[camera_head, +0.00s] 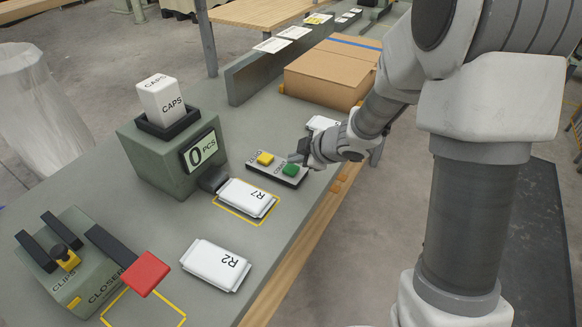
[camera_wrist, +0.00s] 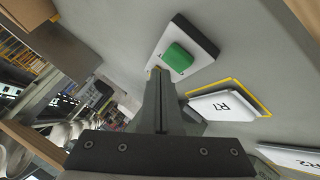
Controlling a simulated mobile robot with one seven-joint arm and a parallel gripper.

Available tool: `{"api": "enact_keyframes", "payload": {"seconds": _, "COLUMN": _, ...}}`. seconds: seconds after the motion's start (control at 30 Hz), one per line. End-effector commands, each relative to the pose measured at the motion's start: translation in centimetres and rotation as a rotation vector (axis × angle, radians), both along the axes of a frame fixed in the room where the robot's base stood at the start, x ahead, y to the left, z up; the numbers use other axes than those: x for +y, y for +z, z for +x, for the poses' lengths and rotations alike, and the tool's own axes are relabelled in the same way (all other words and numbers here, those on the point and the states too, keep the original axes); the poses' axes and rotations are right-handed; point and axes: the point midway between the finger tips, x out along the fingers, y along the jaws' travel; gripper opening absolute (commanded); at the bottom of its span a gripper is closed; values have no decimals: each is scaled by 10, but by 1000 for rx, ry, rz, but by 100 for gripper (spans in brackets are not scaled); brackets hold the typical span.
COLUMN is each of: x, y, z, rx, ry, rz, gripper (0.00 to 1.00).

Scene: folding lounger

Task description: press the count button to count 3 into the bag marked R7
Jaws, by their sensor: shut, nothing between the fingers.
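The counter (camera_head: 160,160) is a grey-green box with a display (camera_head: 203,150) that reads 0 PCS. The bag marked R7 (camera_head: 246,197) lies flat in a yellow outline by the dark spout (camera_head: 213,180); it also shows in the wrist view (camera_wrist: 222,104). A button panel (camera_head: 277,174) beside it has a yellow button (camera_head: 265,158) and a green button (camera_head: 291,170). The panel's lettering is too small to read. My gripper (camera_head: 298,158) is shut and empty, close to the green button. In the wrist view the fingertips (camera_wrist: 158,75) are just below the green button (camera_wrist: 178,57); contact cannot be told.
A white bag marked R2 (camera_head: 215,265) lies nearer on the bench. A closer with a red-ended lever (camera_head: 147,272) stands at the lower left. A white CAPS container (camera_head: 161,100) sits on the counter. A cardboard box (camera_head: 330,76) is at the back.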

Motion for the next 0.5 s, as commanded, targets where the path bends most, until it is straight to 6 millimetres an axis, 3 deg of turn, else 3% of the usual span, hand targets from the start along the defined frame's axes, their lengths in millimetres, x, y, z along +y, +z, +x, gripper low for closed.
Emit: {"api": "enact_keyframes", "payload": {"seconds": 0.5, "x": 0, "y": -9, "z": 0, "rx": 0, "ry": 0, "rz": 0, "gripper": 0}}
